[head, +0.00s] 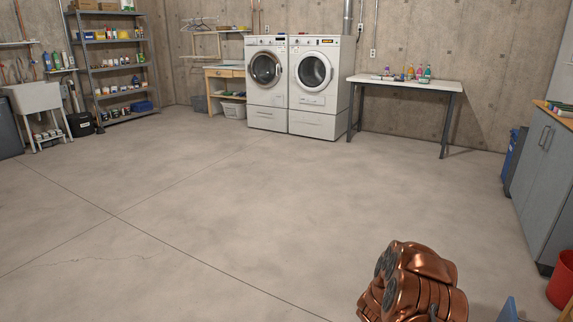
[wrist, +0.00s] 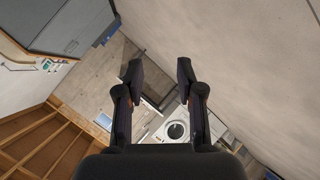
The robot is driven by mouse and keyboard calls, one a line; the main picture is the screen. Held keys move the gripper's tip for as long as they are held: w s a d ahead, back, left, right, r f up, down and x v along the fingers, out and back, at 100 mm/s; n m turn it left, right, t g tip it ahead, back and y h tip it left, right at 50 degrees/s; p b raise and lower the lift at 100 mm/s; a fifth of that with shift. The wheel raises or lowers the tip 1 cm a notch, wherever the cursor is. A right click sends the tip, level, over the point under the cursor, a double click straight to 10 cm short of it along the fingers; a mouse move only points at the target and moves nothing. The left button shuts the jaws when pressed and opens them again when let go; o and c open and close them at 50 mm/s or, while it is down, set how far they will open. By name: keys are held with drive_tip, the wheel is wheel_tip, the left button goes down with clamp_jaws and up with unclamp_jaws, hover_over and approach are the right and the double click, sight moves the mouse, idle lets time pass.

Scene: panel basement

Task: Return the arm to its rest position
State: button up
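My gripper (wrist: 159,75) shows in the wrist view with its two dark fingers spread apart. Nothing is between the fingers and it touches nothing that I can see. A copper-coloured part of my arm (head: 412,284) shows at the lower right of the head view. The gripper itself is outside the head view. The wrist view is strongly tilted, with the wooden ceiling joists (wrist: 35,140) at its lower left.
The concrete floor (head: 230,190) ahead is clear. Two white front-loading machines (head: 265,80) stand at the back wall, beside a white-topped table (head: 405,84). Grey cabinets (head: 545,170) and a red bucket (head: 562,280) stand at the right. A shelf rack (head: 112,71) stands back left.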

drive_tip(key=w+a+r+t+y+p, duration=0.1)
drive_tip(key=w+a+r+y+p, duration=0.15)
drive_tip(key=a+r, duration=0.55)
drive_tip(key=w+a+r+y+p, duration=0.1)
drive_tip(key=a+r+y+p, duration=0.25)
drive_tip(key=a+r, duration=0.5)
drive_tip(key=s+a+r+n+g+y+p, duration=0.1)
drive_tip(key=s+a+r+y+p, duration=0.2)
drive_tip(key=a+r, duration=0.4)
drive_tip(key=s+a+r+g+y+p, duration=0.1)
drive_tip(key=s+a+r+y, duration=0.1)
drive_tip(key=s+a+r, duration=0.5)
drive_tip(key=s+a+r+n+g+p, duration=0.15)
drive_tip(key=s+r+g+p, duration=0.35)
drive_tip(key=s+r, duration=1.1)
drive_tip(key=s+d+r+m+g+p, duration=0.1)
drive_tip(key=s+r+p, duration=0.1)
drive_tip(key=s, duration=0.5)
drive_tip(key=s+d+r+g+h+p, duration=0.1)
drive_tip(key=s+d+r+p, duration=0.1)
drive_tip(key=s, duration=0.6)
drive_tip(key=s+d+r+m+g+p, duration=0.1)
drive_tip(key=s+r+p, duration=0.2)
drive_tip(key=s, duration=0.5)
drive_tip(key=shift+d+r+m+h, duration=0.25)
drive_tip(key=shift+r+m+h, duration=0.15)
drive_tip(key=shift+r, duration=0.25)
drive_tip(key=shift+s+d, duration=0.1)
